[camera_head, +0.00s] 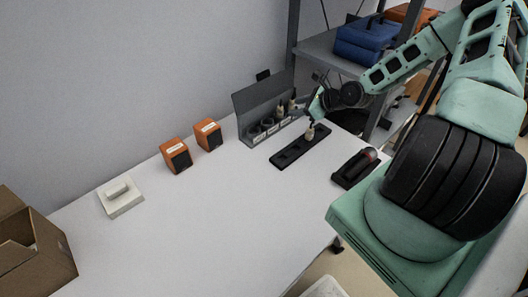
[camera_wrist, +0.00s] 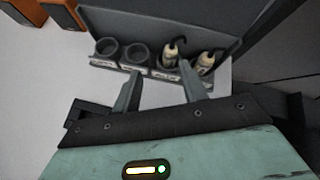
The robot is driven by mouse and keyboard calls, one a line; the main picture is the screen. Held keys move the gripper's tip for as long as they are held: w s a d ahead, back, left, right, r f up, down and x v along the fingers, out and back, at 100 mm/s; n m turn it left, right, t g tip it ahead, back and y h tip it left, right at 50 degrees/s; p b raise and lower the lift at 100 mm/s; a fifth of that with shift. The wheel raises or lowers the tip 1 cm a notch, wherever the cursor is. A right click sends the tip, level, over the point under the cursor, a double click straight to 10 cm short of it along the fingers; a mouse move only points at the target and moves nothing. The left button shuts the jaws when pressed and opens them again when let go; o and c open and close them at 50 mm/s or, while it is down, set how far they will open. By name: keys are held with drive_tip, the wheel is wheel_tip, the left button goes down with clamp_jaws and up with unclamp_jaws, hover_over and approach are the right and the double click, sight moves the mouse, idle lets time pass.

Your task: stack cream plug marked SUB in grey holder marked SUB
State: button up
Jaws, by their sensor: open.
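A cream plug (camera_head: 310,132) stands upright at the far right end of a black slotted tray (camera_head: 287,157), directly under my gripper (camera_head: 312,119). My gripper is open; in the wrist view its two fingers (camera_wrist: 161,82) are apart, with no plug visible between them. The grey holder (camera_head: 244,104) stands behind the tray against the wall. In the wrist view its two left cups (camera_wrist: 136,54) look empty, and two cream plugs with dark hooked tops (camera_wrist: 171,54) (camera_wrist: 206,62) sit in the right ones. The white labels on its front are too small to read.
Two orange speakers (camera_head: 176,155) (camera_head: 208,134) stand left of the holder. A white block on a base (camera_head: 121,203) and an open cardboard box (camera_head: 45,262) are further left. A black case with a red-tipped item (camera_head: 355,168) lies right. The table's middle front is clear.

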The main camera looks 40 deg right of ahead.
drive_tip(key=s+a+r+n+g, duration=0.2)
drive_tip(key=a+r+n+g, duration=0.1)
drive_tip(key=a+n, duration=0.4)
drive_tip(key=s+a+r+n+g+h, duration=0.1)
drive_tip(key=s+a+r+n+g, duration=0.1)
drive_tip(key=a+n, duration=0.55)
drive_tip(key=s+a+r+n+g, duration=0.25)
drive_tip(key=a+n, duration=0.25)
drive_tip(key=a, duration=0.4)
drive_tip(key=s+a+r+n+g, duration=0.1)
drive_tip(key=s+a+r+n, duration=0.3)
drive_tip(key=s, duration=0.3)
drive_tip(key=s+a+r+n+g+h, duration=0.1)
drive_tip(key=s+a+r+n, duration=0.3)
drive_tip(key=s+n, duration=0.3)
drive_tip(key=s+a+r+n+g+h, duration=0.1)
drive_tip(key=s+a+r+n, duration=0.3)
drive_tip(key=s+a+n, duration=0.2)
drive_tip(key=s, duration=0.2)
drive_tip(key=shift+s+a+r, duration=0.15)
drive_tip(key=shift+s+a, duration=0.1)
drive_tip(key=shift+s, duration=0.1)
